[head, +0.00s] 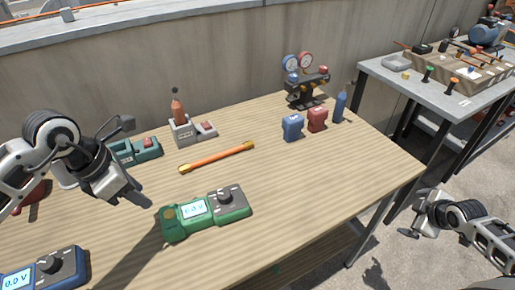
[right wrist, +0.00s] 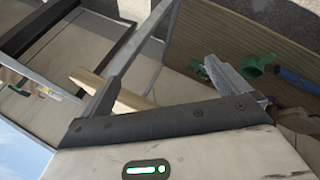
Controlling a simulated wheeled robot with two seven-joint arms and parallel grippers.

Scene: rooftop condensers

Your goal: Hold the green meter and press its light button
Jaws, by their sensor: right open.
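The green meter (head: 184,229) lies on the wooden table in the head view, in front of the orange-and-yellow bar. It has a lit display reading 0.0 V, a dark dial on a grey panel at its right end, and a brownish round spot near its left end. I cannot tell whether that spot is the light button. My left gripper (head: 139,200) hangs above the table, up and left of the meter, apart from it; its jaw gap is not clear. My right gripper (head: 411,214) is open and empty, off the table's right edge, far from the meter.
A blue meter (head: 46,272) lies at the lower left. An orange bar (head: 217,157), a teal device (head: 140,151), a grey holder (head: 184,131), a gauge stand (head: 306,88), and blue (head: 292,128) and red (head: 317,119) blocks stand behind.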

